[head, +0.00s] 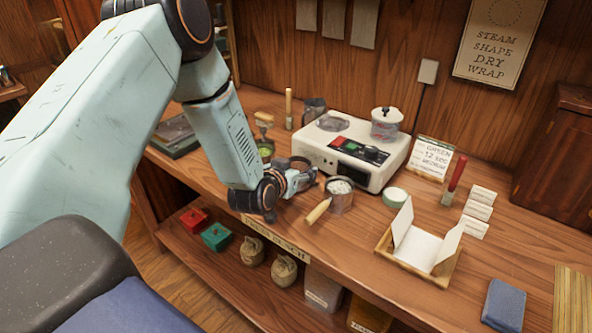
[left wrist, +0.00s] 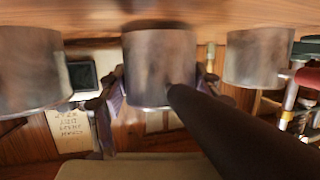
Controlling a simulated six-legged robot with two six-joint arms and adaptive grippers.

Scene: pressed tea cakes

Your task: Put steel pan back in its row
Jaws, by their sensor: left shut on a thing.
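My left gripper (head: 308,180) reaches down to the counter in front of the white steamer. In the left wrist view, its fingers (left wrist: 155,95) are on either side of the middle steel pan (left wrist: 160,62), shut on it. A dark handle runs from this pan towards the camera. Two similar steel pans flank it, one to the left (left wrist: 32,70) and one to the right (left wrist: 258,57), apart from it. In the head view, one steel pan (head: 341,198) with a pale wooden handle and white contents stands just right of the gripper. My gripper and arm largely hide the held pan there.
The white steamer (head: 385,165) stands behind the gripper. A green-sided round tin (head: 395,197), an open wrapping tray (head: 445,278) and a red-handled brush (head: 454,178) are to the right. The counter's front edge is close, above a lower shelf (head: 235,268).

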